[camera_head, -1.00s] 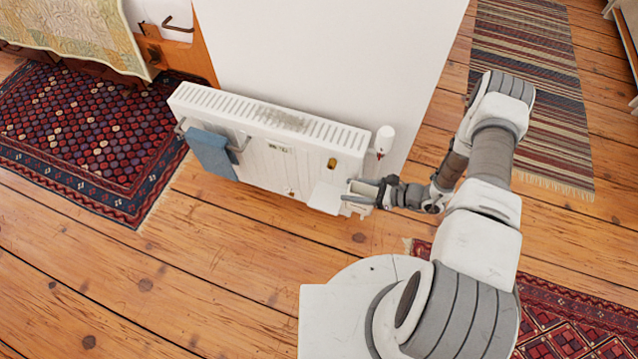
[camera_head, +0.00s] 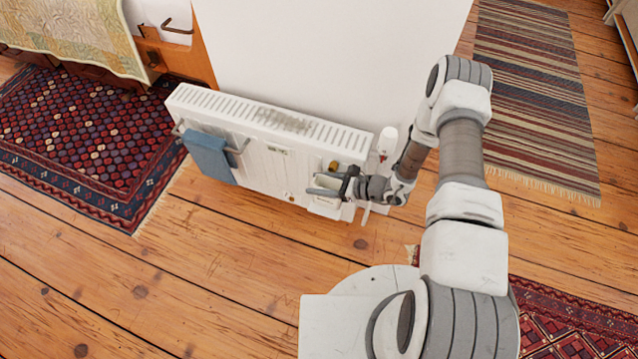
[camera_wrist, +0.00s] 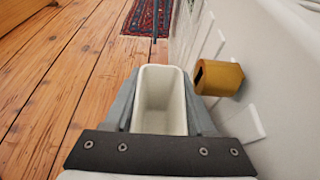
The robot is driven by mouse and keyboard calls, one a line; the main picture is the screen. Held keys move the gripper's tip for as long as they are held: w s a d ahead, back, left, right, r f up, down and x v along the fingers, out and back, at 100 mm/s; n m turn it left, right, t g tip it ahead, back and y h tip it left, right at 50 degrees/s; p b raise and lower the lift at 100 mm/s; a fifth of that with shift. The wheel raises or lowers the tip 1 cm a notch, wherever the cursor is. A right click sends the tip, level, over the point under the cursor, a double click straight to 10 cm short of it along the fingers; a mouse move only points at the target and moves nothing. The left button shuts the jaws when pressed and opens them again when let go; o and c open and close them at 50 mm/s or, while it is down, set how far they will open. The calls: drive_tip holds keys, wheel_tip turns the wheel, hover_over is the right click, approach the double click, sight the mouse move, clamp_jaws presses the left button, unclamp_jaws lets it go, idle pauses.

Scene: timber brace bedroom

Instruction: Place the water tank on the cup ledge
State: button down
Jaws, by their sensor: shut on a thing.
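The water tank is a narrow, white, open-topped container; in the wrist view the tank (camera_wrist: 160,100) sits between my gripper's two grey fingers, its inside looking empty. My gripper (camera_head: 326,184) is shut on it at the right end of the white radiator, close to the radiator's front face. In the head view the fingers partly hide the tank. A small white plate, which looks like the cup ledge (camera_head: 324,209), juts out low on the radiator front, just below my gripper. The tank appears above it; I cannot tell whether they touch. The ledge is not clear in the wrist view.
The radiator (camera_head: 265,155) stands against a white wall. A brass-coloured knob (camera_wrist: 218,78) projects from its side of the view, right beside my right finger. A blue towel (camera_head: 209,157) hangs at the radiator's left. The wooden floor (camera_head: 215,255) in front is clear.

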drive_tip(key=shift+f, duration=0.1)
drive_tip(key=shift+c, duration=1.1)
unclamp_jaws()
drive_tip(key=shift+r, duration=0.2)
drive_tip(key=p+v, duration=0.3)
drive_tip(key=v, duration=0.9)
drive_tip(key=shift+d+f, duration=0.1)
